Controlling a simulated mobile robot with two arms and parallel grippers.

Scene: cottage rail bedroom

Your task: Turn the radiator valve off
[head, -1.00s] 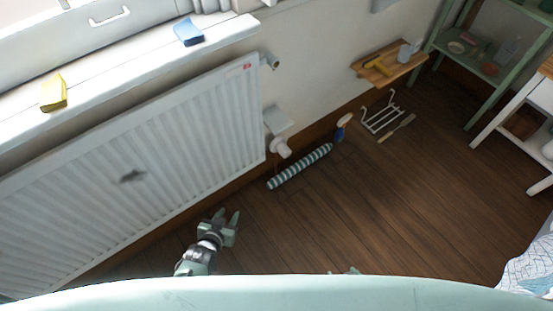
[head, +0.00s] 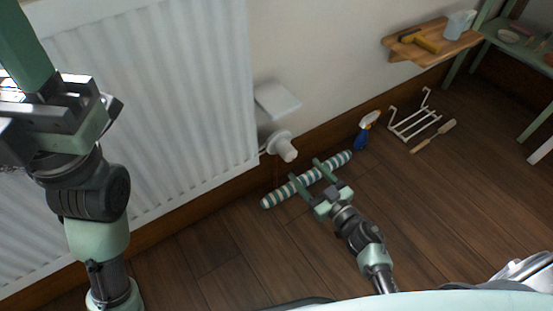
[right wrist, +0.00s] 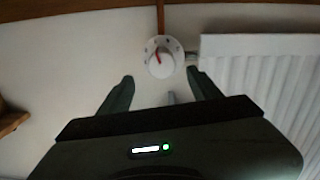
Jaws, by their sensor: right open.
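The white radiator valve (head: 286,149) sticks out at the lower right end of the white radiator (head: 190,100). In the right wrist view its round dial (right wrist: 160,57) faces me, with a red mark on the face and small coloured marks at its rim. My right gripper (head: 306,170) is open and empty, just below the valve in the head view. In the right wrist view its fingers (right wrist: 160,76) are spread below the dial, apart from it. My left gripper (head: 55,95) is raised in front of the radiator at the left; its fingertips are partly cut off.
A striped draught roll (head: 274,200) lies on the floor behind my right gripper. A spray bottle (head: 365,130), a white rack (head: 414,121) and a brush (head: 434,136) are to the right. A wooden wall shelf (head: 400,47) holds a yellow-handled tool. A white box (head: 277,99) sits above the valve.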

